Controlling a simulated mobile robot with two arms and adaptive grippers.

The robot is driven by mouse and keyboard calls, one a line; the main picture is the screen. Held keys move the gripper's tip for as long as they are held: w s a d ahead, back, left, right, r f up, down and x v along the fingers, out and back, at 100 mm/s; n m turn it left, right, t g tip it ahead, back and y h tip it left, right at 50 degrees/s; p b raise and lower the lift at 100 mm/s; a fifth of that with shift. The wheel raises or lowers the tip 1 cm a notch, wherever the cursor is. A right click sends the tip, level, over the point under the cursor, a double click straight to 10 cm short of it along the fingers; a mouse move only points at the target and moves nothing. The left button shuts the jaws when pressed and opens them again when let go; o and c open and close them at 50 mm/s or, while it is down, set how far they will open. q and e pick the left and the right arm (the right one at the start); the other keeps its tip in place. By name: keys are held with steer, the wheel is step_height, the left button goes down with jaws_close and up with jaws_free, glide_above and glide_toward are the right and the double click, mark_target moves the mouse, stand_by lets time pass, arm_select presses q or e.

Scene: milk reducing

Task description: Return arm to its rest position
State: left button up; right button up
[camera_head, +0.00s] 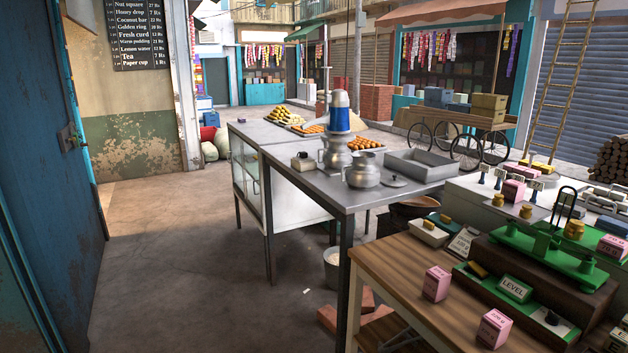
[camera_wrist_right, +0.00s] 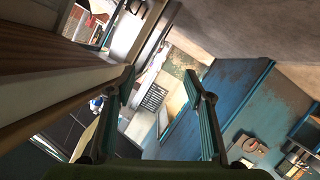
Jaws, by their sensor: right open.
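My right gripper (camera_wrist_right: 161,84) is open in the right wrist view. Its two teal-padded fingers stand wide apart with nothing between them. The view behind it is tilted, with the blue door (camera_wrist_right: 235,105) on the right and the dark price board (camera_wrist_right: 153,97) far off between the fingers. Neither of my arms shows in the head view, so my left gripper is not seen.
A wooden table (camera_head: 395,262) with a green balance scale (camera_head: 545,255) and pink boxes stands at front right. A metal table (camera_head: 340,192) bears a steel pot (camera_head: 363,170). Open floor (camera_head: 190,250) lies between these tables and the blue door (camera_head: 45,180).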

steer(key=s+f+m+g+h+b, duration=0.1)
steer(key=s+f+m+g+h, duration=0.4)
steer(key=s+f, duration=1.85)
steer(key=s+a+f+g, duration=0.1)
steer(key=s+f+g, duration=0.1)
steer(key=s, duration=0.7)
steer(key=s+a+f+m+g, duration=0.1)
steer(key=s+a+f+g, duration=0.1)
steer(key=s, duration=0.7)
steer(key=s+a+f+g+b, duration=0.1)
steer(key=s+f+g, duration=0.2)
steer(key=s+f, duration=0.3)
steer(key=s, duration=0.3)
steer(key=shift+s+a+m+g+y, duration=0.2)
steer(key=shift+m+g+y, duration=0.1)
steer(key=shift+g+y, duration=0.1)
steer(key=shift+w, duration=0.1)
